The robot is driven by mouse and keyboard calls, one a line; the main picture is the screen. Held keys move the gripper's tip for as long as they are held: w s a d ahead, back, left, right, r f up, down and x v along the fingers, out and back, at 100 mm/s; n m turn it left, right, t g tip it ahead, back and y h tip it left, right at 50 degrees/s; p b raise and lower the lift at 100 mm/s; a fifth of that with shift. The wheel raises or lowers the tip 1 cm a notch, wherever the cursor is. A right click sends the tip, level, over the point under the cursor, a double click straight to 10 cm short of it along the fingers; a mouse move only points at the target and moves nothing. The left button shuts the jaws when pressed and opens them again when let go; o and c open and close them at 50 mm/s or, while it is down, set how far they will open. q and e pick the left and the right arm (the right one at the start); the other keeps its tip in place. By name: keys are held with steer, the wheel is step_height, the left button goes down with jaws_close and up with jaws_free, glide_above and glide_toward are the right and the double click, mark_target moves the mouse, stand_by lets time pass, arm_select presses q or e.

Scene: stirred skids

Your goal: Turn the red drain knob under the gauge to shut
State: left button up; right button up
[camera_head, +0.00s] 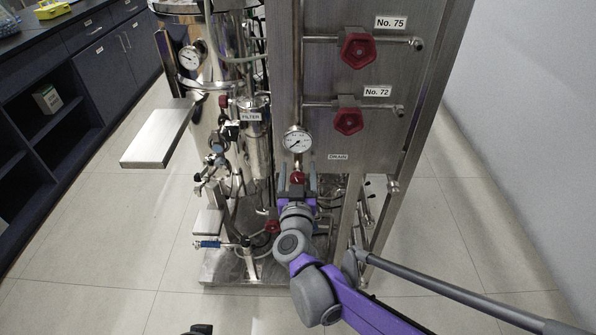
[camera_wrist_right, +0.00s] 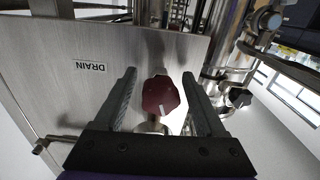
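The red drain knob (camera_head: 297,177) is small and sits below the round white-faced gauge (camera_head: 296,140), beside the DRAIN label (camera_head: 338,156). My right gripper (camera_head: 297,168) reaches up to it from below, one finger on each side. In the right wrist view the knob (camera_wrist_right: 160,95) is dark red with a pale mark low on its right. It lies between the open fingers of my right gripper (camera_wrist_right: 159,74), with a narrow gap on each side. The DRAIN label (camera_wrist_right: 90,66) appears upside down there.
Two larger red knobs, No. 75 (camera_head: 357,48) and No. 72 (camera_head: 348,121), are higher on the steel panel. Another red knob (camera_head: 272,227) is low on the left, among pipes. A metal shelf (camera_head: 160,135) juts out left. The floor right of the skid is clear.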

jaws_close()
steer(key=shift+m, duration=0.4)
steer(key=m+p, duration=0.1)
steer(key=m, duration=0.2)
steer(key=shift+m+p, duration=0.3)
steer(key=shift+m, duration=0.1)
steer(key=m+p, duration=0.1)
steer(key=m, duration=0.5)
steer(key=m+p, duration=0.1)
steer(key=m, duration=0.4)
steer(key=shift+d+m, duration=0.1)
steer(key=shift+m, duration=0.3)
steer(key=m+p, duration=0.1)
steer(key=m, duration=0.5)
steer(key=shift+f, duration=0.15)
